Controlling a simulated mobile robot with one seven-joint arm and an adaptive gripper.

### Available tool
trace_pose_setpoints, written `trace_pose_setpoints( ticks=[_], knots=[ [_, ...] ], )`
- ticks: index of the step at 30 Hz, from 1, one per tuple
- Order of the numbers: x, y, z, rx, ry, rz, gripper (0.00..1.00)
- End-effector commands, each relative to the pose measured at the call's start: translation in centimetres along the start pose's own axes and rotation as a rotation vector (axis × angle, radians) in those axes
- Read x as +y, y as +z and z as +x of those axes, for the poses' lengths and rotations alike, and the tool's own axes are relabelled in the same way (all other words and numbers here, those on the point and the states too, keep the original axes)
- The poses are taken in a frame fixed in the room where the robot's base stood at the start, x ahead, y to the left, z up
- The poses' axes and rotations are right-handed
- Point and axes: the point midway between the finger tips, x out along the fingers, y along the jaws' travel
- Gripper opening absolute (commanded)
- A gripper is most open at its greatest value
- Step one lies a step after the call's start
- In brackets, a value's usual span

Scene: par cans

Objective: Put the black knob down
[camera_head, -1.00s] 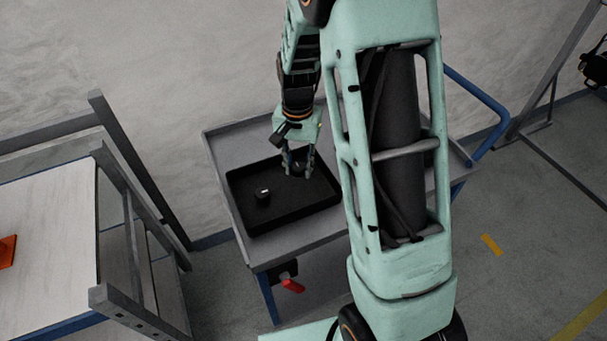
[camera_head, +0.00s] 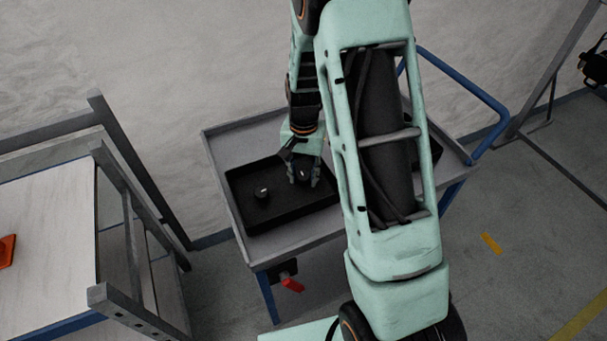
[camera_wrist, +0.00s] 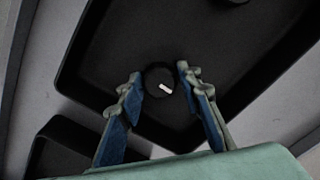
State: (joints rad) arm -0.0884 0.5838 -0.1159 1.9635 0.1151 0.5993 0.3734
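A black knob (camera_wrist: 157,78) with a white mark sits between the two fingertips of my gripper (camera_wrist: 160,80) in the wrist view. The fingers are on opposite sides of it and seem to touch it. In the head view my gripper (camera_head: 304,176) is low over the right part of a black tray (camera_head: 246,227), pointing down. Whether the held knob touches the tray floor is hard to tell. Another black knob (camera_head: 261,192) with a light mark stands in the left part of the tray, apart from my gripper.
The tray lies on a grey cart (camera_head: 222,147) with a blue handle (camera_head: 462,85). Another dark tray (camera_wrist: 62,150) shows at lower left in the wrist view. A pale-topped table (camera_head: 50,235) stands at left with an orange object (camera_head: 7,250). The tray's middle is clear.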

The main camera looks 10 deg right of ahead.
Motion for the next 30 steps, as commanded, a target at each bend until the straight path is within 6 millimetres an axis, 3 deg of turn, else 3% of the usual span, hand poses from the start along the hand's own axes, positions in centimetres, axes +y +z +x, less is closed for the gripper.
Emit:
trace_pose_setpoints(
  ticks=[14, 30],
  knots=[
    [-0.1, -0.1, -0.8, 0.002, -0.001, 0.000, 0.43],
    [-0.1, -0.1, -11.0, 0.003, -0.002, 0.000, 0.43]
  ],
)
